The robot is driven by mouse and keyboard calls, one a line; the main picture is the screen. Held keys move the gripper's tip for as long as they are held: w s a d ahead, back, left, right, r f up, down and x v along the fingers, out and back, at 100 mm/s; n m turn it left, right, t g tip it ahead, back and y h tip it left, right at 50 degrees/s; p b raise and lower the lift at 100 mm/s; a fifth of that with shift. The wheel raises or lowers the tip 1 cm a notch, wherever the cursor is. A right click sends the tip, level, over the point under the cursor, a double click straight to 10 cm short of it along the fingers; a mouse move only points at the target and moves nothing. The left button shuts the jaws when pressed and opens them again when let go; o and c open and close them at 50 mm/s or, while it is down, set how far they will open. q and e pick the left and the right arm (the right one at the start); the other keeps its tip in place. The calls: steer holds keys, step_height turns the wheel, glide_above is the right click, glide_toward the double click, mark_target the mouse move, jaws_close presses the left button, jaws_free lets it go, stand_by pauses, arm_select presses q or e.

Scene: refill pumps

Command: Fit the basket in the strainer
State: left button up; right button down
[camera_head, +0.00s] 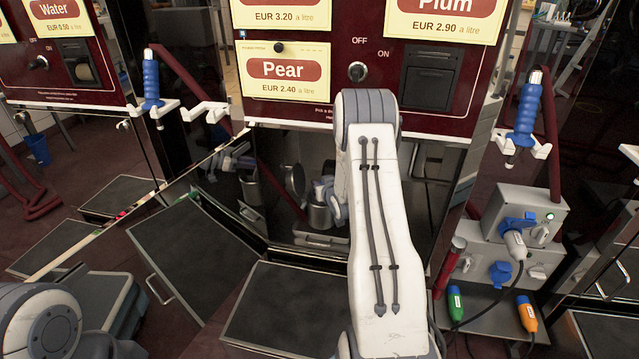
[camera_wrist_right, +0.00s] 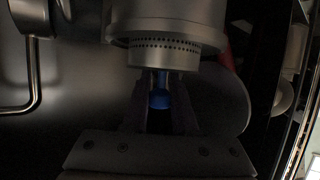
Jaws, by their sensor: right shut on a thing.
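In the right wrist view, the strainer (camera_wrist_right: 165,24) is a round metal housing at the top, open downward. The basket (camera_wrist_right: 163,55), a metal cylinder with rows of small holes, is directly below it, its upper end at or inside the housing's mouth; I cannot tell how far in. Its blue grip (camera_wrist_right: 160,99) hangs underneath. My right gripper (camera_wrist_right: 160,112) is shut on this grip from below, with a dark finger on each side. In the head view my right arm reaches into the open cabinet and hides most of this. My left gripper is out of view.
An open cabinet door (camera_head: 195,255) lies at the left. A grey socket box (camera_head: 525,215) with plugs and cables stands at the right. Blue-handled nozzles (camera_head: 150,80) hang at both sides.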

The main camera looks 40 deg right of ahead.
steer(key=shift+f+b, duration=0.75)
steer(key=shift+f, duration=0.4)
steer(key=c, duration=0.6)
jaws_free()
steer(key=shift+s+a+r+p, duration=0.15)
steer(key=shift+s+r+p, duration=0.15)
steer(key=shift+s, duration=0.15)
steer(key=p+v, duration=0.2)
steer(key=v, duration=0.7)
steer(key=shift+s+a, duration=0.15)
steer(key=shift+s, duration=0.05)
